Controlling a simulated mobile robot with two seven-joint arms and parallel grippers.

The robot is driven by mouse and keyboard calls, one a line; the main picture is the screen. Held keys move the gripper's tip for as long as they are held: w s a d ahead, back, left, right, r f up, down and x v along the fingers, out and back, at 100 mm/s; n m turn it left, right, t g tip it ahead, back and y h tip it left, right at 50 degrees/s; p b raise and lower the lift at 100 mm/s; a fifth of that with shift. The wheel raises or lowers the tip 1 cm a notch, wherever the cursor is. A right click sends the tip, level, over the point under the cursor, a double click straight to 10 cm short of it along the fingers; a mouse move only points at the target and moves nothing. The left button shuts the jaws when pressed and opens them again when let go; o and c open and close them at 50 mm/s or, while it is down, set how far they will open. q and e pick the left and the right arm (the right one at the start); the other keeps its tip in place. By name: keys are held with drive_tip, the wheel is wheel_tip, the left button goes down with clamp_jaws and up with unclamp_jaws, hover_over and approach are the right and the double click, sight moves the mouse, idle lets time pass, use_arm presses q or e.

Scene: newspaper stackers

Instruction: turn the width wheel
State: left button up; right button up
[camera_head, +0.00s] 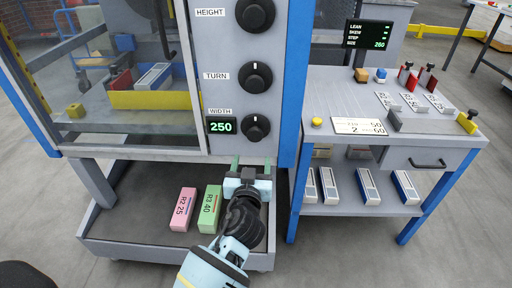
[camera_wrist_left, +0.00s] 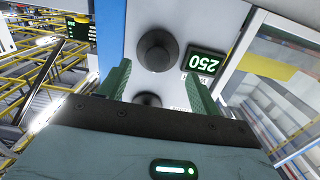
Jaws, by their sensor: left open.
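The width wheel (camera_head: 256,127) is a round black knob low on the machine's white panel, right of a green display (camera_head: 221,126) reading 250. In the left wrist view the wheel (camera_wrist_left: 157,50) and the display (camera_wrist_left: 206,65) appear upside down, with the wheel ahead of and between the fingers. My left gripper (camera_head: 251,164) is open and empty just below the wheel, its two green fingers pointing up at the panel. The fingers (camera_wrist_left: 159,85) are apart and do not visibly touch the wheel. My right gripper is not in view.
Above are the turn knob (camera_head: 254,77) and height knob (camera_head: 255,14). Pink (camera_head: 183,209) and green (camera_head: 210,208) blocks lie in the lower tray. A blue post (camera_head: 294,80) stands right of the panel. A screen (camera_head: 368,34) reads size 260 above the side table (camera_head: 335,90).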

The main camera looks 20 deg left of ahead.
sight(255, 136)
use_arm(q)
drive_tip(key=shift+n+y, duration=0.3)
drive_tip(key=w, duration=0.3)
drive_tip(key=w+a+r, duration=0.1)
drive_tip(key=w, duration=0.1)
drive_tip(key=w+a+r, duration=0.1)
drive_tip(key=w, duration=0.2)
drive_tip(key=shift+w+a+b, duration=0.1)
drive_tip(key=shift+w+b, duration=0.25)
drive_tip(key=shift+c, duration=0.4)
drive_tip(key=c, duration=0.9)
drive_tip(key=shift+o, duration=0.2)
drive_tip(key=shift+f, duration=0.1)
drive_tip(key=shift+m, duration=0.4)
